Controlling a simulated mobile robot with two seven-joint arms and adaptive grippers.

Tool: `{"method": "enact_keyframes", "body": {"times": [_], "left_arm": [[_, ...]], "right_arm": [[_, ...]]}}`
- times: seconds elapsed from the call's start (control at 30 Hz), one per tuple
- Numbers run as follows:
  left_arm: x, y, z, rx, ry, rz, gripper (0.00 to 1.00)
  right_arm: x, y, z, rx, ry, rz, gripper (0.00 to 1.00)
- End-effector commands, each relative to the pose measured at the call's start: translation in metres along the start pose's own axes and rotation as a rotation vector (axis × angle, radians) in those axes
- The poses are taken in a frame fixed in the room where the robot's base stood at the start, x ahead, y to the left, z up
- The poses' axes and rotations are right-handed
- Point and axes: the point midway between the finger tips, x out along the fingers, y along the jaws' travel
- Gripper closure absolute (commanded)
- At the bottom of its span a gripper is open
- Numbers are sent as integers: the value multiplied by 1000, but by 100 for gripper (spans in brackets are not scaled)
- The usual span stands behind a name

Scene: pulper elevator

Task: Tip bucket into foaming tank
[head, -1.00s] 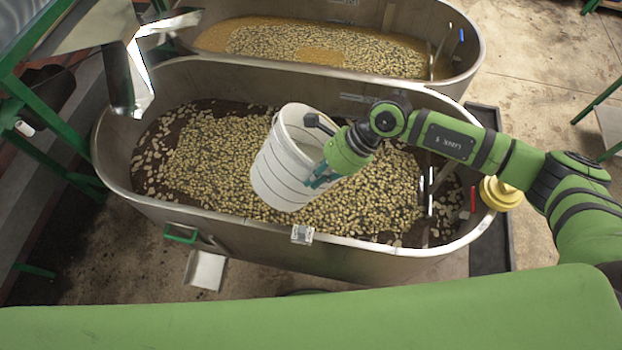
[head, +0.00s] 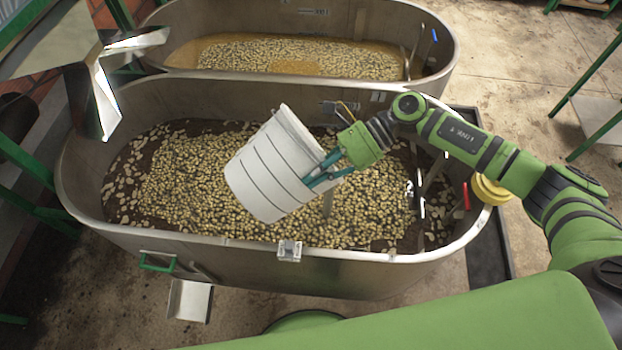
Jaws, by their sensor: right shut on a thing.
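A white bucket (head: 268,178) with thin dark rings is in the head view, held over the middle of the near steel tank. It is tilted, with its rim at the upper right and its base at the lower left. My right gripper (head: 325,172) is shut on the bucket at its right side, by the rim. The bucket's inside is hidden. The near tank (head: 380,258) holds pale beans in dark liquid. The far tank (head: 330,18) holds beans in amber, cloudy liquid with a foamy-looking patch. I cannot tell which is the foaming tank. My left gripper is not in view.
A metal chute (head: 100,95) hangs over the tanks' left end. A yellow round cap (head: 490,190) and a red handle (head: 466,196) are at the near tank's right end. Green stands are at left and right. The concrete floor (head: 510,60) at upper right is clear.

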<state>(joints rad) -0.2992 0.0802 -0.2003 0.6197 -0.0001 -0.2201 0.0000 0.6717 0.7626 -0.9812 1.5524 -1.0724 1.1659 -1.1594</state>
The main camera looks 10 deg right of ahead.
Motion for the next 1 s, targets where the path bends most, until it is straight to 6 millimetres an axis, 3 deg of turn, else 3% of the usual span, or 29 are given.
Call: {"method": "enact_keyframes", "body": {"times": [1.0], "left_arm": [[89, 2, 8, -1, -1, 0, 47]], "right_arm": [[-21, -16, -30, 29, -256, 101, 100]]}}
